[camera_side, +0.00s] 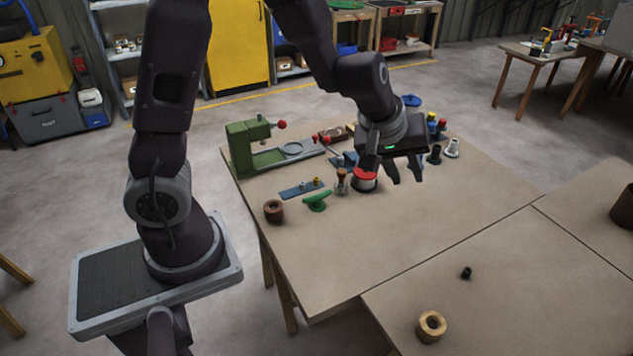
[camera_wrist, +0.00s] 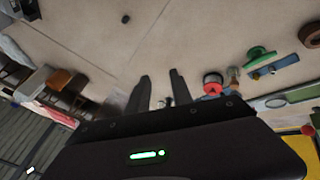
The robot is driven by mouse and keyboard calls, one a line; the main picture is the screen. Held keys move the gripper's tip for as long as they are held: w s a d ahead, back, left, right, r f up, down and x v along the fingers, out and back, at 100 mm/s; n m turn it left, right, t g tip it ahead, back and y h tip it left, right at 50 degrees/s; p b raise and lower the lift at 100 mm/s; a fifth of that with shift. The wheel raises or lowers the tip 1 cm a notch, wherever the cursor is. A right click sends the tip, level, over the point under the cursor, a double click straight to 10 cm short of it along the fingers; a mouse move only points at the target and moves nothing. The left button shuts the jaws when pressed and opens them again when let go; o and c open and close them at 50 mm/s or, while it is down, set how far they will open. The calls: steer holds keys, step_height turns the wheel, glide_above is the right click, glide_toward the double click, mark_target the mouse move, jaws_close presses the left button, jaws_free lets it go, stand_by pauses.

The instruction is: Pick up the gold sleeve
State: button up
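The gold sleeve (camera_side: 431,326) is a short, thick tan-gold ring with a dark hole. It stands alone on the near tabletop, at the bottom right of the side view. I cannot make it out with certainty in the wrist view. My gripper (camera_side: 407,178) is high over the far table, well away from the sleeve, with its two fingers apart and pointing down. In the wrist view my gripper (camera_wrist: 160,80) shows a gap between the fingers, with nothing held.
A small black piece (camera_side: 466,273) lies beyond the sleeve. A dark brown pot (camera_side: 624,208) stands far right. The front tabletop is mostly clear.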

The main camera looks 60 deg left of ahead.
steer(key=w+a+f+n+g+y, duration=0.1)
steer(key=a+f+n+y, duration=0.15)
steer(key=a+f, duration=0.4)
steer(key=n+g+y, duration=0.3)
steer(key=y, duration=0.6)
glide_toward(317, 179)
steer(key=x, duration=0.8)
steer(key=shift+f, duration=0.1)
steer(key=shift+a+f, duration=0.15)
steer(key=shift+a, duration=0.25)
jaws_close()
